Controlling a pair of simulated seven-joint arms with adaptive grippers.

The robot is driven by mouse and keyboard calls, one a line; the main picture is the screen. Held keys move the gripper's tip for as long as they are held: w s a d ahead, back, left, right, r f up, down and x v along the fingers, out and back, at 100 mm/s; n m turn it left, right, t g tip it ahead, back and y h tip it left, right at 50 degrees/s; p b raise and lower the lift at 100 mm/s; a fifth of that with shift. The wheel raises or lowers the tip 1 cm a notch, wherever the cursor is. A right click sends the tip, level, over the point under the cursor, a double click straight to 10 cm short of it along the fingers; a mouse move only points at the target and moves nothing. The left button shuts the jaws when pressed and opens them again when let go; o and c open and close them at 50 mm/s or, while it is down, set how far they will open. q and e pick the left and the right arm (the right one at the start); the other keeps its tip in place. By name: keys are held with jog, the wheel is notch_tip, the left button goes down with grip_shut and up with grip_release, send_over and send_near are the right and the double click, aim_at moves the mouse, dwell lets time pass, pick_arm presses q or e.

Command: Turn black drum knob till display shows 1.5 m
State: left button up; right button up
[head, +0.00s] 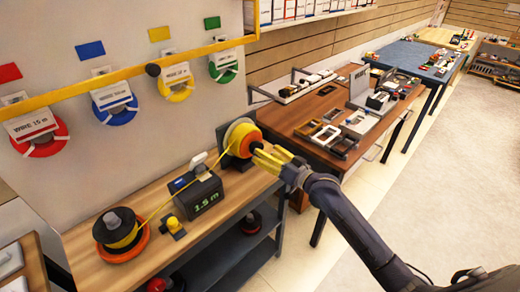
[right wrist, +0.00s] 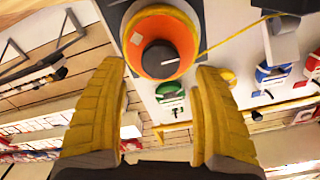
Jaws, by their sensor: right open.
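The orange and yellow drum (head: 242,136) stands at the right end of the wooden bench. The display (head: 207,202) shows small green digits that appear to read 1.5 m. My left gripper is out of view.
A yellow wire runs from the drum past the meter box (head: 193,190) to a spool (head: 119,230) on an orange base. A small yellow part (head: 173,226) sits in front of the box. Coloured wire coils hang on the wall. A cluttered brown table (head: 300,118) stands behind my right arm.

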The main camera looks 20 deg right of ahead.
jog(key=v, duration=0.7)
jog(key=shift+s+d+r, duration=0.1)
jog(key=shift+s, duration=0.05)
dwell(0.3)
